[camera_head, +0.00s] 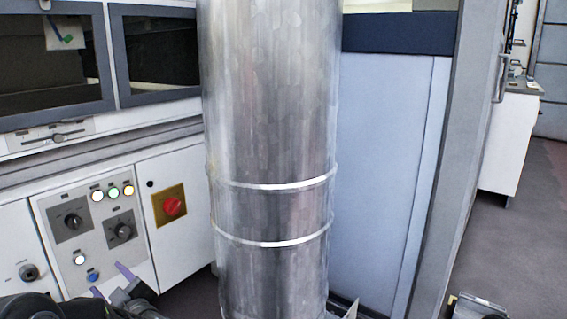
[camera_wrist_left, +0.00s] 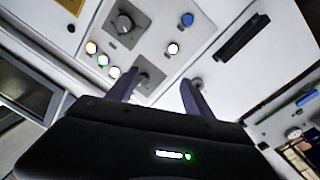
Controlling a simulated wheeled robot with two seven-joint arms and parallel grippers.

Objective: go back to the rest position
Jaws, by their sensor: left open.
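My left gripper (camera_head: 110,281) is low at the left of the head view, in front of the white control cabinet. Its two purple-grey fingers stand apart with nothing between them. In the left wrist view the open fingers (camera_wrist_left: 159,86) point at the control panel (camera_wrist_left: 105,35) with its knobs and lamps. A gap to the panel seems to show, but its size is hard to tell. My right gripper is not in view.
A large shiny metal cylinder (camera_head: 268,120) stands upright close in front. The control panel (camera_head: 95,235) has lit buttons, and a red rotary switch (camera_head: 173,207) sits beside it. Open floor (camera_head: 525,240) shows at the right. A small object (camera_head: 480,306) at the bottom right is cut off.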

